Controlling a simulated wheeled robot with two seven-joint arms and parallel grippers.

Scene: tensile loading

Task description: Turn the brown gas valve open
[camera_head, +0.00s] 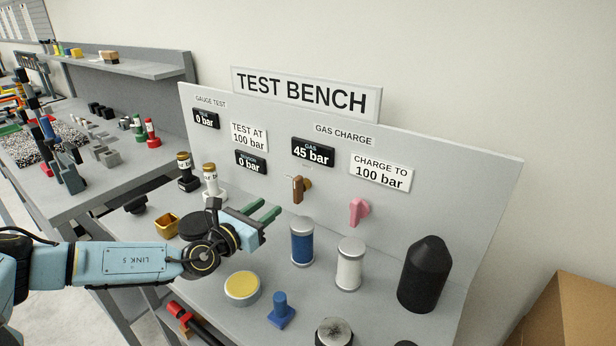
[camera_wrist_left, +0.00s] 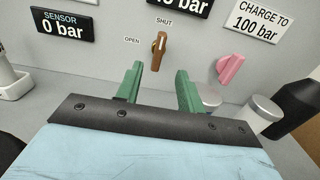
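The brown gas valve (camera_head: 298,189) is a lever handle on the upright test bench panel, below the 45 bar gas display. In the left wrist view the brown handle (camera_wrist_left: 159,50) stands nearly vertical, with the label SHUT above it and OPEN to its left. My left gripper (camera_head: 274,212) has green fingers pointing toward the panel, left of and a little below the valve in the head view. In the left wrist view its fingers (camera_wrist_left: 160,85) are spread apart and empty, with the handle beyond and between them, not touching. My right gripper is not in view.
A pink handle (camera_head: 359,211) sits right of the brown valve. A blue cylinder (camera_head: 302,242), a white cylinder (camera_head: 349,265) and a black pointed cylinder (camera_head: 425,274) stand below the panel. A yellow-topped disc (camera_head: 242,287) and a blue part (camera_head: 281,311) lie in front.

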